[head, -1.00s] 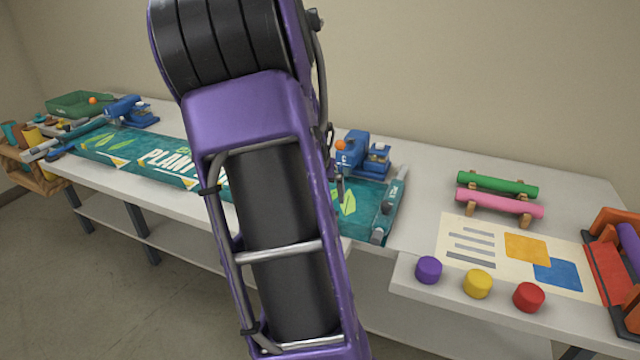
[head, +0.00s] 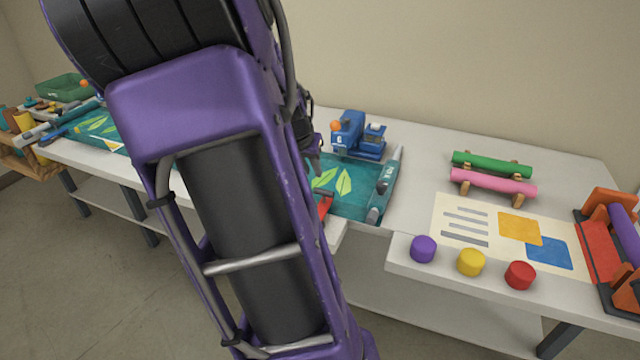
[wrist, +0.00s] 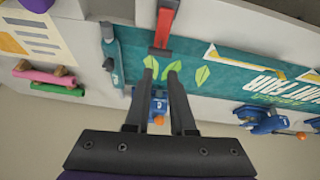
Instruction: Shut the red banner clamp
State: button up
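The red clamp (wrist: 163,30) is at the edge of the teal banner (wrist: 222,65) in the wrist view. Its red bar lies between dark grey parts at the table's front edge. In the head view only a bit of the red clamp (head: 325,206) shows beside my arm; the rest is hidden. My gripper (wrist: 162,68) has its two fingers apart with nothing between them. Its fingertips appear over the banner, just below the clamp's end in the wrist picture. Whether they touch anything I cannot tell.
A blue clamp-like device (head: 357,137) stands at the banner's back edge. A grey-tipped teal bar (head: 385,187) lies along the banner's right end. Green (head: 490,163) and pink rolls (head: 492,182) rest on wooden stands to the right. Purple, yellow and red knobs (head: 520,275) line the front.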

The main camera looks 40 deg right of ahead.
jog(key=shift+a+r, duration=0.3)
jog(key=shift+a, duration=0.15)
jog(key=shift+c, duration=1.2)
jog(key=shift+s+a+r+m+h, duration=0.3)
jog(key=shift+a+r+m, duration=0.1)
jog(key=shift+m, duration=0.1)
grip_shut()
send_near(324, 190)
jog(key=x, duration=0.2)
jog(key=b+x, duration=0.1)
jog(key=x, duration=0.2)
jog(key=shift+s+a+f, duration=0.15)
jog(key=shift+s+a, duration=0.1)
jog(key=shift+a, duration=0.05)
jog(key=shift+x, duration=0.9)
jog(key=shift+w+d, duration=0.1)
jog(key=shift+w+d+f+b, duration=0.15)
jog(key=shift+d+f+b, duration=0.4)
jog(key=shift+b, duration=0.4)
jog(key=shift+r, duration=0.15)
